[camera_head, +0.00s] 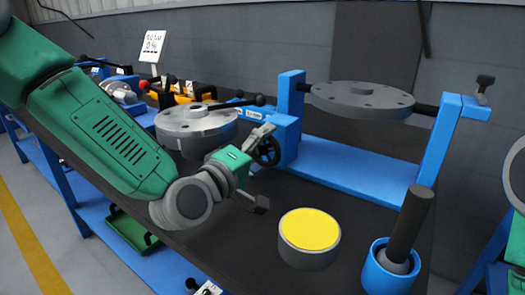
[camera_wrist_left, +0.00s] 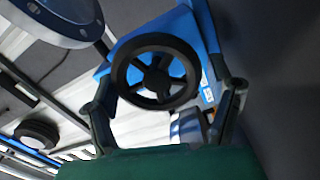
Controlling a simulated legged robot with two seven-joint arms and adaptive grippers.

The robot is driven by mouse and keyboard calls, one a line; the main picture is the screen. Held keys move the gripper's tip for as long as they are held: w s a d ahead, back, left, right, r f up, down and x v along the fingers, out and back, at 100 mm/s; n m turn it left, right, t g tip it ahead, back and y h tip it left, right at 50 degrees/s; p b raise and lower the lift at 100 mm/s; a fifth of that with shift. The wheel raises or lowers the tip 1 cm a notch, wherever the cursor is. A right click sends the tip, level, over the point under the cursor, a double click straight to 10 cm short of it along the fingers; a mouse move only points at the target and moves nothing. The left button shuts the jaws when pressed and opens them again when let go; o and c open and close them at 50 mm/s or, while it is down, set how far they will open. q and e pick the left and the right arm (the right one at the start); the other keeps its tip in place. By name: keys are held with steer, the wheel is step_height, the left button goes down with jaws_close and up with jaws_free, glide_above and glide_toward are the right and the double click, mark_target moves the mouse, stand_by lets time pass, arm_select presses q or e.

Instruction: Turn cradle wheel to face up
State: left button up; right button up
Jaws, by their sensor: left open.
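The cradle is a blue frame (camera_head: 345,170) with two posts. A grey flanged disc (camera_head: 360,97) hangs between them, its broad face nearly level and facing up. The dark spoked handwheel (camera_head: 268,151) sits on the blue block by the left post; it also shows large in the left wrist view (camera_wrist_left: 155,72). My left gripper (camera_head: 260,170) is open, just left of the wheel in the head view. In the left wrist view its two fingers (camera_wrist_left: 168,98) stand either side of the wheel's lower part; contact cannot be told. My right gripper is out of view.
A second grey flanged shell (camera_head: 196,122) sits behind my left wrist. A yellow-topped cylinder (camera_head: 309,232) and a blue cup (camera_head: 388,272) holding a dark rod (camera_head: 410,222) stand on the dark bench in front.

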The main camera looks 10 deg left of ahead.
arm_select(q)
steer(key=c, duration=0.9)
steer(key=shift+o, duration=0.2)
steer(key=shift+s+d, duration=0.1)
